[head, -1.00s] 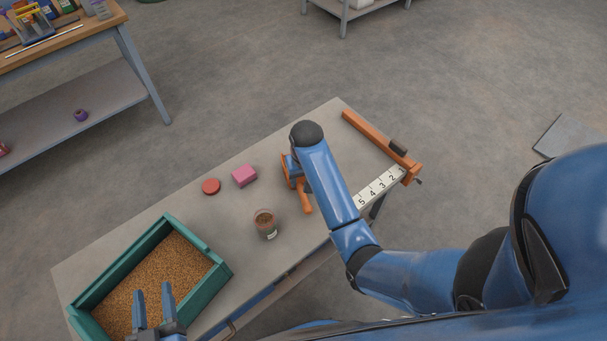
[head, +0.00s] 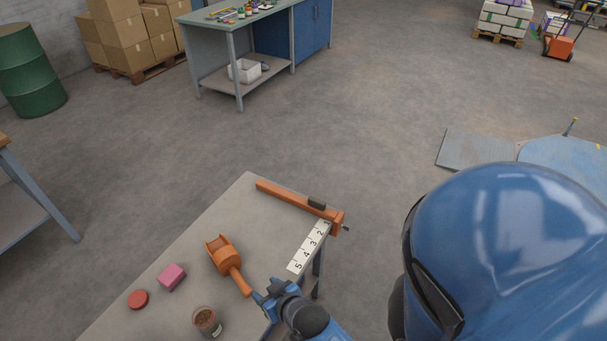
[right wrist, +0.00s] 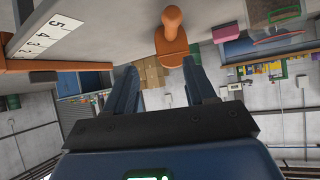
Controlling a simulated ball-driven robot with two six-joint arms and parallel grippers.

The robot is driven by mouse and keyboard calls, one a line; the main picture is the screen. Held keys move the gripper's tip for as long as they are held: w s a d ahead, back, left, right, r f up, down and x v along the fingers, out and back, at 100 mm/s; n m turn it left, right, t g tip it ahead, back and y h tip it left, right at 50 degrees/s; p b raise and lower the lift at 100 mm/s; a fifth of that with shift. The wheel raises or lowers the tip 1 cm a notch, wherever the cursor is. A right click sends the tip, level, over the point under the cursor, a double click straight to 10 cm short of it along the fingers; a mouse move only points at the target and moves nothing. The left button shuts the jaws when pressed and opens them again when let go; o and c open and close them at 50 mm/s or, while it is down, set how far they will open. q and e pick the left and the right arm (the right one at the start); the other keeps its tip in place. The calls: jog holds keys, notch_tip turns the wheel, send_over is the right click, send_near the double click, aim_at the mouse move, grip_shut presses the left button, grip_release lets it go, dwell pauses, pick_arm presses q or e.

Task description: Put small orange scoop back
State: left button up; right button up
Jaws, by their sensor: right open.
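The orange scoop (head: 226,259) lies on the grey table (head: 225,215), its handle pointing toward the table's near right edge. It also shows in the right wrist view (right wrist: 171,45), just beyond my fingers. My right gripper (head: 263,296) is open and empty at the end of the scoop's handle, near the table edge. In the right wrist view its two fingers (right wrist: 163,85) are spread, with the scoop lying ahead of the gap. I cannot tell whether a finger touches the handle. My left gripper is not in view.
On the table are a pink block (head: 171,277), a red disc (head: 138,299) and a jar of brown contents (head: 206,321). A numbered white strip (head: 308,246) and an orange bar (head: 297,203) lie along the right end. Open floor surrounds the far side.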

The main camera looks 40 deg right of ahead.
jog(key=s+d+r+t, duration=0.1)
jog(key=s+r+t, duration=0.5)
jog(key=s+r, duration=0.7)
notch_tip(320, 180, up, 2)
jog(key=shift+s+r+t, duration=0.15)
jog(key=shift+s+t, duration=0.05)
jog(key=shift+t, duration=0.2)
jog(key=shift+d, duration=0.1)
jog(key=shift+f, duration=0.25)
